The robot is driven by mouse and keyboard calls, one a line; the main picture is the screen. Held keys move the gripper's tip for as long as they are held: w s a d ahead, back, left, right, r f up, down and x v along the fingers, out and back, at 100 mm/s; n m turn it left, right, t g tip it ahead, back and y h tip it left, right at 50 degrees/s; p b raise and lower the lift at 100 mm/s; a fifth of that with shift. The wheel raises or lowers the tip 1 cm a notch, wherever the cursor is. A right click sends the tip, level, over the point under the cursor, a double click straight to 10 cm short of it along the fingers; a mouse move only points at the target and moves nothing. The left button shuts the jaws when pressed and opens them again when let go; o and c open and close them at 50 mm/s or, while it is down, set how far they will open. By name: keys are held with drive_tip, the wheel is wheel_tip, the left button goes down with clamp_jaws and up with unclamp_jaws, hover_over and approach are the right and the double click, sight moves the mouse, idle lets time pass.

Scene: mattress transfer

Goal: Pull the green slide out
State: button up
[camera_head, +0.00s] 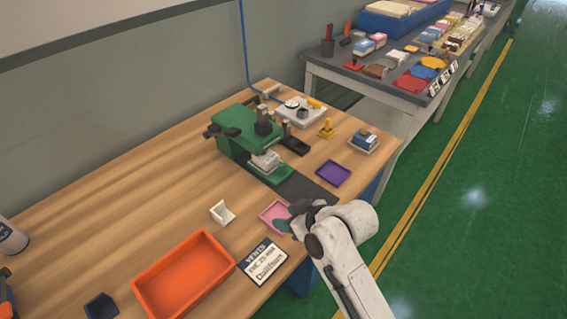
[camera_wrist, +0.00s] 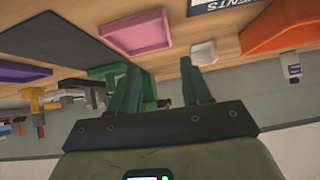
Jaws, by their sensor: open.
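A green machine (camera_head: 238,128) stands on the wooden table. A low green slide (camera_head: 272,174) sticks out from its front, with a pale grey block (camera_head: 264,161) on it. A dark flat strip (camera_head: 306,190) lies in front of the slide. My gripper (camera_head: 283,223) is over the pink tray near the table's right edge, apart from the slide. In the wrist view its two green fingers (camera_wrist: 160,90) are spread with nothing between them. Green parts of the machine (camera_wrist: 105,70) show there behind the left finger, partly hidden.
A pink tray (camera_head: 268,212), a white holder (camera_head: 222,212), an orange tray (camera_head: 150,287) and a label card (camera_head: 263,262) lie near the front. A purple tray (camera_head: 333,173) and a blue-topped block (camera_head: 364,141) are to the right. The table's left part is mostly clear.

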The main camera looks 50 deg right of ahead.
sight(283, 167)
drive_tip(key=w+d+t+h, duration=0.1)
drive_tip(key=d, duration=0.2)
drive_tip(key=w+d+r+m+t, duration=0.1)
drive_tip(key=d, duration=0.3)
drive_tip(key=w+d+t+h, duration=0.1)
drive_tip(key=w+d, duration=0.1)
drive_tip(key=d, duration=0.2)
drive_tip(key=shift+w+r+m+t+h, duration=0.1)
drive_tip(key=shift+r+m+t+h, duration=0.2)
drive_tip(key=shift+r, duration=0.05)
drive_tip(key=shift+w+d, duration=0.2)
drive_tip(key=p+x, duration=0.1)
drive_tip(key=x, duration=0.9)
drive_tip(key=shift+w+f, duration=0.1)
drive_tip(key=shift+w, duration=0.05)
clamp_jaws()
